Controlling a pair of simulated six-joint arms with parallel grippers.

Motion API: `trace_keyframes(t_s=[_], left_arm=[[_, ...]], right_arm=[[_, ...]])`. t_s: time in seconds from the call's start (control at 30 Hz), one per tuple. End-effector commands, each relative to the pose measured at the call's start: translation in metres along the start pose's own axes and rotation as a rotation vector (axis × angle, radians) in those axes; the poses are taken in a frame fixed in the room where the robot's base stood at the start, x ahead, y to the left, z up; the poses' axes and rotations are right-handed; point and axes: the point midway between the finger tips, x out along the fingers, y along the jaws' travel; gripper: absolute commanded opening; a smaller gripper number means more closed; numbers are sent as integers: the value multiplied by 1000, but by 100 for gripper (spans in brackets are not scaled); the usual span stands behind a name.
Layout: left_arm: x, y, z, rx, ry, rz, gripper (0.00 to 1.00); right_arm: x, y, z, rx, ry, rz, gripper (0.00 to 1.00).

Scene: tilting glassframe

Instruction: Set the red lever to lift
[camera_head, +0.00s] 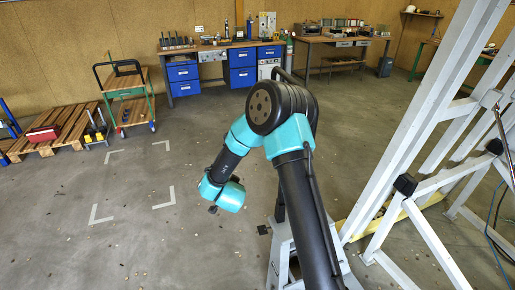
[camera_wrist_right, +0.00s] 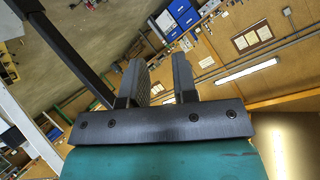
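No red lever can be made out in either view. The white tilting frame (camera_head: 405,130) stands at the right of the head view, with dark blocks on its beams. My right gripper (camera_wrist_right: 158,68) is open in the right wrist view, with a clear gap between its fingers and nothing held. A dark straight bar (camera_wrist_right: 66,48) passes left of its fingers; I cannot tell what it belongs to. In the head view one teal and black arm of mine bends down at the middle; its gripper end (camera_head: 213,209) is mostly hidden behind the wrist.
Workbenches with blue drawers (camera_head: 243,76) line the back wall. A green-framed trolley (camera_head: 125,90) and a wooden pallet (camera_head: 62,128) with a red box (camera_head: 43,133) stand at the left.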

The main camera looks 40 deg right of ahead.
Motion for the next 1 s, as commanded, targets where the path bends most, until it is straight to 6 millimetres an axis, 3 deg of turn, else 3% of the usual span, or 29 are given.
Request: trace_keyframes(t_s=[0.27,0.53,0.73,1.0], left_arm=[[0,0,0,0,0,0,43],[0,0,0,0,0,0,43],[0,0,0,0,0,0,43],[0,0,0,0,0,0,43]], right_arm=[[22,-63,-6,-213,-198,-194,0],[27,-118,-25,-566,-395,-396,0],[20,-139,-51,-867,-518,-497,0],[4,-141,-106,-1289,-678,-542,0]])
